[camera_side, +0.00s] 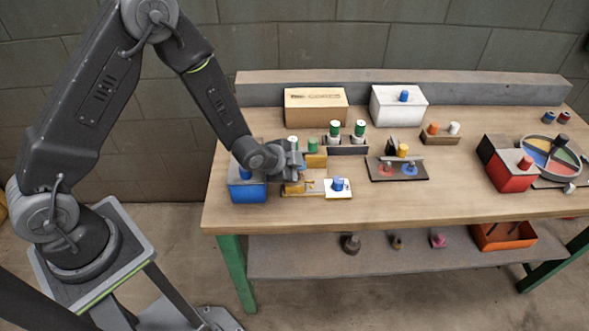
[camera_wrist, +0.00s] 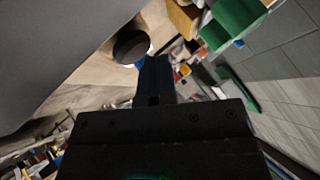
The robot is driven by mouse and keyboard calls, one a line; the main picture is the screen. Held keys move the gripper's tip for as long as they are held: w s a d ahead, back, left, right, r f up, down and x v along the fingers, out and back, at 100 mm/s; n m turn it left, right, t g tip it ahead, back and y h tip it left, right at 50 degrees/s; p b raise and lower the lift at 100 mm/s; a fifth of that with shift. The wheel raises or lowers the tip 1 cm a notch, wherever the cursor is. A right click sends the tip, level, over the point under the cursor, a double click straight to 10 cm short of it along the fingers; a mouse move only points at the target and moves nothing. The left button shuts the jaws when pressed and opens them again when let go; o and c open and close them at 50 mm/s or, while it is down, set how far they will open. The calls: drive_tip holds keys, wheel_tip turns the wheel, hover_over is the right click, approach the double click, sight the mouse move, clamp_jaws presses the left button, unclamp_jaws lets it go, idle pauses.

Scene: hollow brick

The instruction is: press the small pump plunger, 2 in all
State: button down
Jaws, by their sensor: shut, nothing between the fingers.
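My gripper (camera_side: 298,162) is at the left part of the bench, above a yellow-brown piece (camera_side: 294,188). Its fingers (camera_wrist: 155,75) are shut with nothing between them. I cannot tell for sure which piece is the small pump. A blue knob (camera_side: 338,184) stands on a small white base to the right of my gripper. A blue box (camera_side: 248,190) with a blue top piece is just left of it, partly hidden by my arm. In the wrist view, a dark round piece (camera_wrist: 131,47) with a pale rim lies just left of the fingertips.
Behind the gripper stand green-capped pieces (camera_side: 334,129) and a cardboard box (camera_side: 316,106). A white box (camera_side: 398,105) is at the back. A dark tray (camera_side: 382,175) and a red box (camera_side: 510,172) are to the right. The front middle of the bench (camera_side: 440,200) is clear.

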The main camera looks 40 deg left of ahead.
drive_tip(key=shift+s+d+r, duration=0.1)
drive_tip(key=shift+s+r, duration=0.15)
drive_tip(key=shift+s, duration=0.55)
drive_tip(key=shift+s+r, duration=0.35)
drive_tip(key=shift+r, duration=0.3)
wheel_tip(320, 180, up, 5)
drive_tip(key=shift+w+r, duration=0.15)
idle(2.2)
drive_tip(key=r, duration=0.2)
drive_tip(key=w+r, duration=0.1)
drive_tip(key=r, duration=0.1)
drive_tip(key=shift+r, duration=0.3)
